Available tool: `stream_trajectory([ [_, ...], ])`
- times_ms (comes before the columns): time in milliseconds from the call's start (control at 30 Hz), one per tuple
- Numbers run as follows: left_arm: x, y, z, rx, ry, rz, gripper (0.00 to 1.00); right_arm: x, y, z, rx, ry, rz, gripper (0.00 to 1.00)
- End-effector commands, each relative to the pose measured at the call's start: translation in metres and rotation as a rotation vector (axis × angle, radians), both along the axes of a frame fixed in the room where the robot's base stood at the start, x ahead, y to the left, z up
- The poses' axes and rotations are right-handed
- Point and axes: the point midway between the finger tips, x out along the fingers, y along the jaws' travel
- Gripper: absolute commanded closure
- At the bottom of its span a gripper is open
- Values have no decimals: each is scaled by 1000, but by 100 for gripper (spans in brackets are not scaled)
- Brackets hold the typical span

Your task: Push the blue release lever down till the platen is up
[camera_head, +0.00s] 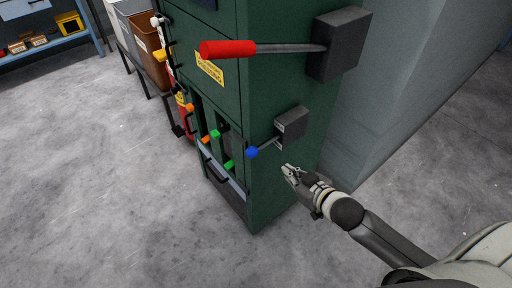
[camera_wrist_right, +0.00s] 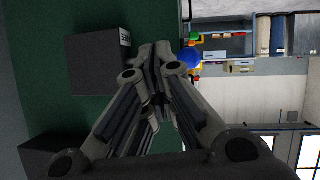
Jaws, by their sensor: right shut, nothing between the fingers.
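The blue release lever is a short rod with a blue ball knob (camera_head: 252,152) on a dark box (camera_head: 292,127) on the green machine's side. In the right wrist view the knob (camera_wrist_right: 190,58) shows just beyond and to the right of the fingertips, and the lever's box (camera_wrist_right: 98,62) is at the left. My right gripper (camera_head: 290,170) is shut and empty, to the right of the knob and a little lower in the head view, apart from it. I cannot make out the platen. My left gripper is not in view.
The green machine (camera_head: 262,205) also carries a long red-handled lever (camera_head: 228,49) on a bigger box above. Orange and green knobs (camera_head: 214,134) sit on its front. Bins (camera_head: 148,45) stand behind it. The floor (camera_head: 90,180) at left is clear.

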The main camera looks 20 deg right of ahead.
Motion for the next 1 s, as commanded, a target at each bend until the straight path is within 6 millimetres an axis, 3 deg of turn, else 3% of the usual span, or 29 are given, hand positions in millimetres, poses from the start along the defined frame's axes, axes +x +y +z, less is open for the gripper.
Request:
stream_trajectory([
  [33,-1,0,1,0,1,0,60,0,11,27,11,-35,28,100],
  [100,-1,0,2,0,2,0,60,-2,23,55,27,-73,57,100],
  [200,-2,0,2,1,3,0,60,-5,35,81,43,-107,85,100],
  [300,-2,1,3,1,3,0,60,-7,40,93,52,-121,98,100],
  [733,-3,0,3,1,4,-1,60,-5,42,95,54,-127,101,100],
  [1000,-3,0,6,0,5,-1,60,20,50,88,54,-129,100,100],
])
